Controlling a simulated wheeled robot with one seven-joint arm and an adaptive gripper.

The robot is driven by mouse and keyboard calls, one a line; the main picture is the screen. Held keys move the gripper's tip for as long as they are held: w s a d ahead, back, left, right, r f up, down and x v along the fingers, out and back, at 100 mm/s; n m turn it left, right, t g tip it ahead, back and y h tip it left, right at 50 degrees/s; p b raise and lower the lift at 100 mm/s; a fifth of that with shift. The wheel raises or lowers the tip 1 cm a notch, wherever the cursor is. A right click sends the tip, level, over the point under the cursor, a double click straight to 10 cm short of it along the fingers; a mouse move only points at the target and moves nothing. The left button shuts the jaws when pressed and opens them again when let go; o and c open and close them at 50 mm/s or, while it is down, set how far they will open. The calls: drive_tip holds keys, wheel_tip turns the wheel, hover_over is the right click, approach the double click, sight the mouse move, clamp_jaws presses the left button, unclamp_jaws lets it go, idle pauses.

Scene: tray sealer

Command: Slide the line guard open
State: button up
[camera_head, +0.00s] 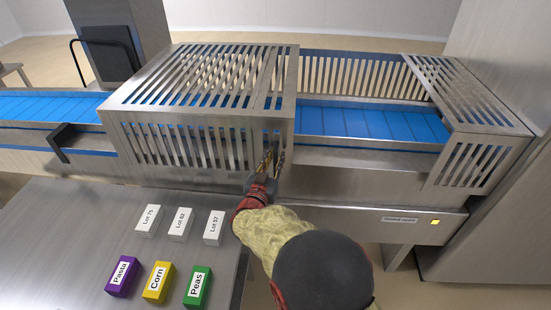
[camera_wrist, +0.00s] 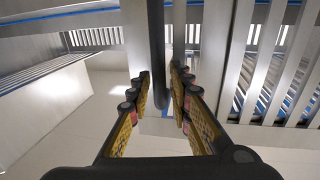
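The line guard, a slotted steel cover (camera_head: 185,118), stands over the blue conveyor left of centre in the head view. A bare stretch of blue belt (camera_head: 370,123) shows to its right. My gripper (camera_head: 268,163) is at the guard's lower front right corner. In the wrist view, my two padded fingers (camera_wrist: 163,85) stand apart on either side of a dark upright bar (camera_wrist: 157,50), which looks like the guard's handle. A gap shows between the bar and the right finger. Contact with the left finger is unclear. The handle is mostly hidden in the head view.
A second slotted cover (camera_head: 468,85) stands at the right end of the belt. The front panel carries a small yellow light (camera_head: 435,222). A steel table (camera_head: 75,225) at lower left holds white lot boxes (camera_head: 180,224) and purple, yellow and green boxes (camera_head: 158,282).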

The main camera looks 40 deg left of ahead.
drive_tip(key=shift+o, duration=0.8)
drive_tip(key=v, duration=1.2)
drive_tip(key=shift+f, duration=0.1)
